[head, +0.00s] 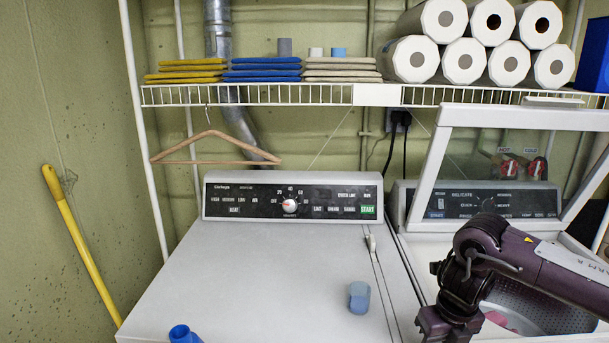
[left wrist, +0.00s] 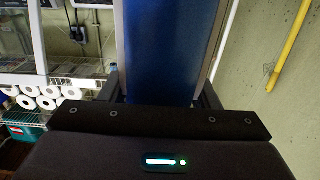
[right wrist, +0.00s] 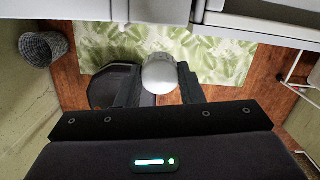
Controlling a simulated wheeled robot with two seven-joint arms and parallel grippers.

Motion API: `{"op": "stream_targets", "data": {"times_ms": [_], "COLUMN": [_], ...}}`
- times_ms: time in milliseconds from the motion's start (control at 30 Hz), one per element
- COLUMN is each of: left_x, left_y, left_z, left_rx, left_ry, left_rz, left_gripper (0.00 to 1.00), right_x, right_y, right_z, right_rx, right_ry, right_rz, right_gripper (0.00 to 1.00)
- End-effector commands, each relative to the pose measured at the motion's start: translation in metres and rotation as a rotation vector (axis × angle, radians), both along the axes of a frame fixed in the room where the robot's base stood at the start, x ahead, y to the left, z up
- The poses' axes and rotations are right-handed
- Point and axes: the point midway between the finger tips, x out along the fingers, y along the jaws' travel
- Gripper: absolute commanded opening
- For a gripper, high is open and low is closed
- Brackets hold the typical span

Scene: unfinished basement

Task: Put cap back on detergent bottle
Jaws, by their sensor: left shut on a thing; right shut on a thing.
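The detergent bottle's blue neck, open at the top (head: 184,334), rises into the bottom edge of the head view; its body is out of that view. In the left wrist view my left gripper (left wrist: 160,92) is shut on a wide blue body (left wrist: 170,45), seemingly that bottle. In the right wrist view my right gripper (right wrist: 163,86) is shut on a pale grey, rounded, cap-like thing (right wrist: 160,73). Its far side is hidden. My right arm reaches over the right machine in the head view. A small translucent blue cup (head: 359,298) stands apart on the white machine top (head: 270,270).
A raised glass lid (head: 440,165) stands over the open washer drum (head: 545,300) at right. A wire shelf (head: 260,95) with paper rolls (head: 508,63) and folded cloths spans the back. A wooden hanger (head: 215,150) hangs below it. Most of the white top is clear.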

Motion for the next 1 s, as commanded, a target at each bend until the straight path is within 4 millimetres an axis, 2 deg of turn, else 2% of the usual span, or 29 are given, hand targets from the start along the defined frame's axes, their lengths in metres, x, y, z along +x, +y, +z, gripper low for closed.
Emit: {"op": "stream_targets", "data": {"times_ms": [100, 333, 467, 567, 767, 1000], "left_x": [-0.026, -0.068, -0.064, -0.064, -0.063, -0.063], "left_y": [0.001, 0.004, 0.006, 0.005, 0.005, 0.005], "left_z": [-0.018, -0.048, -0.044, -0.044, -0.044, -0.044], "left_rx": [0.000, 0.001, -0.005, 0.000, 0.000, 0.000], "left_ry": [0.003, 0.004, -0.006, -0.006, -0.006, -0.005], "left_rz": [0.002, 0.009, 0.018, 0.010, 0.010, 0.010], "left_gripper": [0.11, 0.11, 0.11, 0.11, 0.11, 0.11], "right_x": [0.000, 0.000, 0.000, -0.001, -0.005, -0.012], "right_y": [0.000, 0.000, 0.000, 0.004, 0.013, 0.026], "right_z": [0.000, 0.000, 0.000, 0.002, 0.005, 0.009], "right_rx": [0.000, 0.000, 0.000, -0.001, -0.002, -0.004], "right_ry": [0.000, 0.000, 0.000, -0.001, -0.002, -0.004], "right_rz": [0.000, 0.000, 0.000, -0.084, -0.334, -0.733], "right_gripper": [0.13, 0.13, 0.13, 0.13, 0.13, 0.13]}}
